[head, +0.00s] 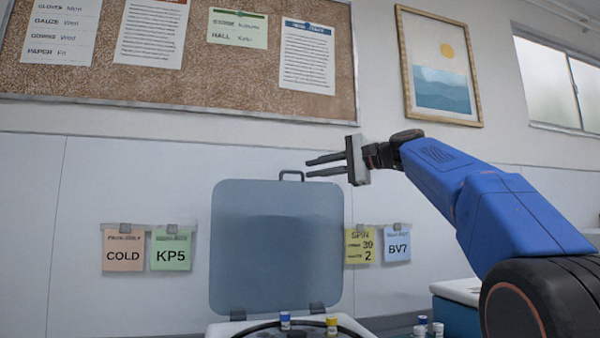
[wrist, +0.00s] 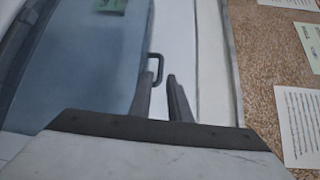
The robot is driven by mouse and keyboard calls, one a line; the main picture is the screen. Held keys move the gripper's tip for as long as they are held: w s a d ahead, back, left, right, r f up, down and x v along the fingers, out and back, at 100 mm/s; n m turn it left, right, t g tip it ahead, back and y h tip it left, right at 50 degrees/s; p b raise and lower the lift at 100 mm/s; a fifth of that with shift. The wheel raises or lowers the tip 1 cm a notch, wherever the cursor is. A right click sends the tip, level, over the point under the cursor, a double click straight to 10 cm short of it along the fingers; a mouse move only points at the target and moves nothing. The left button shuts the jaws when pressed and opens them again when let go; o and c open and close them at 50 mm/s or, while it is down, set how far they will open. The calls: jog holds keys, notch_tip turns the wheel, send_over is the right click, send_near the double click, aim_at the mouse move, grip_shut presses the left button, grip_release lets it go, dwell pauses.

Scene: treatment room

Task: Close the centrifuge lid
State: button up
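The centrifuge lid (head: 276,245) is a grey-blue panel standing upright, hinged at its bottom edge. A small dark handle (head: 291,175) sits on its top edge. The centrifuge body (head: 345,322) shows at the bottom of the head view, with a dark ring and capped tubes in it. My gripper (head: 307,167) is at the handle's height, its two fingers apart and pointing left. In the wrist view the handle (wrist: 156,68) lies just beyond the open fingertips (wrist: 158,76), along the edge of the lid (wrist: 75,70). Whether a finger touches it cannot be told.
Coloured notes hang on the wall on both sides of the lid, such as the green KP5 note (head: 171,249) and the blue BV7 note (head: 397,246). A teal box with a white lid (head: 457,300) and several small vials (head: 438,328) stand at the lower right.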

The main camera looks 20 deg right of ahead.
aim_at(294, 172)
jog(key=shift+x, duration=2.7)
grip_shut()
